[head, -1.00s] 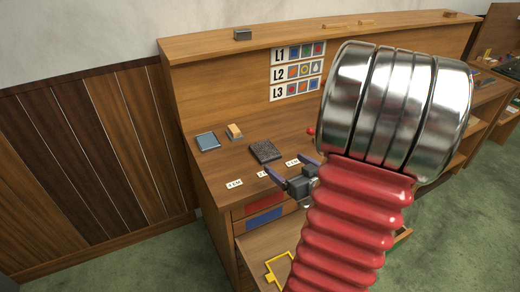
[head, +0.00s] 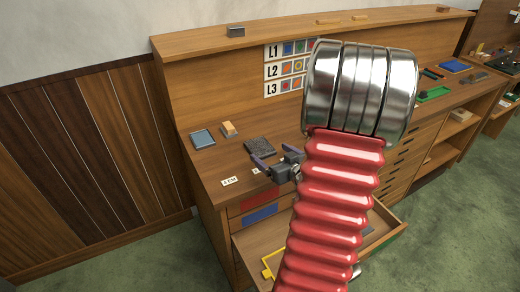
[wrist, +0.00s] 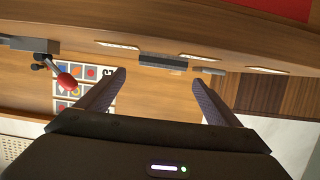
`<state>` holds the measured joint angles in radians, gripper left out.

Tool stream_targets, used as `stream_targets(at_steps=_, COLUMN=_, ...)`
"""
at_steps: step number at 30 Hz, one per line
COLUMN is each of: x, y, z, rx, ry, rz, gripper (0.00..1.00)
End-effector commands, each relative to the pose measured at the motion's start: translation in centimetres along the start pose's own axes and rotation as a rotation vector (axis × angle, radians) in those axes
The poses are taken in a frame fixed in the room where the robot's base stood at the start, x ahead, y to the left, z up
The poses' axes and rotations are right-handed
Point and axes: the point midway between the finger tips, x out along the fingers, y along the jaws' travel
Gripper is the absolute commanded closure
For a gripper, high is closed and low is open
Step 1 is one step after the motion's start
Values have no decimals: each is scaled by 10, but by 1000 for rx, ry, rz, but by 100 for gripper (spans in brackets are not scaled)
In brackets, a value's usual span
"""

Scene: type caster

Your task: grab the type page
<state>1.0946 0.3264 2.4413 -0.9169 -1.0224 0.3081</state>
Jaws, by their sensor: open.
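A dark grey, speckled square slab (head: 260,146) lies flat on the wooden bench top near its front edge; it looks like the type page, though I cannot make out type on it. In the wrist view a thin dark grey block (wrist: 162,62), which looks like the same slab seen edge-on, sits beyond and between the fingertips. My gripper (head: 267,154) is at the slab's near right side in the head view, fingers apart. In the wrist view my gripper (wrist: 158,77) is open with nothing between the fingers. My arm hides part of the bench.
A blue-grey tray (head: 202,139) and a tan-topped block (head: 228,129) stand left of the slab. White cards (head: 229,181) line the front edge. A red-knobbed lever (wrist: 67,80) is left in the wrist view. An open drawer (head: 250,242) juts out below.

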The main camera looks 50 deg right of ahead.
Motion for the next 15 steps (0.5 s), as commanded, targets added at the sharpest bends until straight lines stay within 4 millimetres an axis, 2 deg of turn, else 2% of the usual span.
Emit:
stream_targets(at_steps=5, x=16, y=-1, z=0, rx=0, ry=0, rz=-1, gripper=14)
stream_targets(at_steps=15, x=18, y=0, z=0, rx=0, ry=0, rz=1, gripper=14)
